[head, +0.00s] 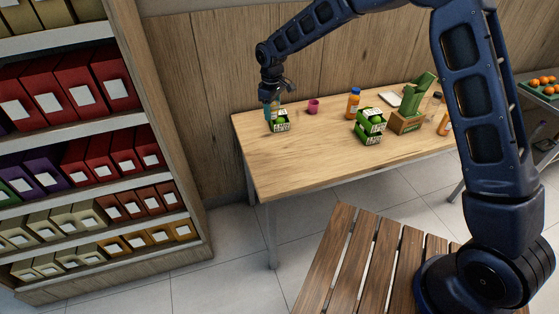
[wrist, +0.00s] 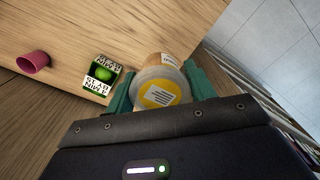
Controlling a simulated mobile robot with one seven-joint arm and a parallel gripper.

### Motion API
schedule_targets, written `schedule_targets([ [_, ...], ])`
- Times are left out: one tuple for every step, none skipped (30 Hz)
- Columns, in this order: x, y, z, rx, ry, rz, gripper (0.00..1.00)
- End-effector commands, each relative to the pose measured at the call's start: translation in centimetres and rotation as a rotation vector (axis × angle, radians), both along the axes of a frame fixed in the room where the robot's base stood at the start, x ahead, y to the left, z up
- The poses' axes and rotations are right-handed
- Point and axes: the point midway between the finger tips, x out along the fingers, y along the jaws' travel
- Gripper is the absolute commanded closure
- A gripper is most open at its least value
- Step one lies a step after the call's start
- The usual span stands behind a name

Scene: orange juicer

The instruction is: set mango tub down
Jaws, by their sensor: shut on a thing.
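My gripper (head: 271,104) is low over the left end of the wooden table (head: 300,160). In the wrist view, the teal fingers of my gripper (wrist: 161,88) are shut on either side of the mango tub (wrist: 158,94), a round tub with a pale lid and a yellow label. In the head view the tub is mostly hidden by the gripper and the green carton. I cannot tell whether its base touches the table.
A green-and-white carton (head: 280,127) stands close beside the gripper; it also shows in the wrist view (wrist: 102,76). A pink cup (head: 313,106) is to its right. An orange bottle (head: 352,104), stacked green cartons (head: 368,127) and a wooden crate (head: 405,122) stand farther right. The front left tabletop is clear.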

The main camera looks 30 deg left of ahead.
Motion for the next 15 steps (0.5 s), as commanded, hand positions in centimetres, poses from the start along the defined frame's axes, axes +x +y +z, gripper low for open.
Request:
schedule_targets([
  [-0.5, -1.2, 0.1, -0.001, 0.000, 0.004, 0.69],
  [-0.9, -1.8, 0.1, -0.001, 0.000, 0.008, 0.69],
  [-1.4, -2.5, 0.1, 0.000, -0.001, 0.013, 0.69],
  [-1.7, -3.0, 0.0, -0.001, 0.000, 0.016, 0.69],
  [-1.9, -3.4, 0.0, 0.000, -0.001, 0.018, 0.69],
  [-2.2, -3.9, 0.0, -0.001, -0.001, 0.021, 0.69],
  [-2.4, -4.2, 0.0, -0.001, -0.001, 0.022, 0.69],
  [-2.5, -4.5, -0.1, -0.001, -0.001, 0.024, 0.69],
  [-2.6, -4.7, -0.2, -0.002, -0.001, 0.025, 0.69],
  [-2.7, -4.8, -0.4, -0.001, -0.001, 0.026, 0.69],
  [-2.8, -4.9, -0.6, -0.002, -0.001, 0.026, 0.69],
  [-2.8, -5.0, -1.1, -0.003, 0.000, 0.027, 0.69],
  [-2.9, -5.0, -1.6, -0.003, 0.000, 0.027, 0.69],
  [-2.9, -5.0, -2.1, -0.003, 0.000, 0.028, 0.69],
  [-2.9, -5.0, -2.9, -0.003, 0.000, 0.028, 0.69],
])
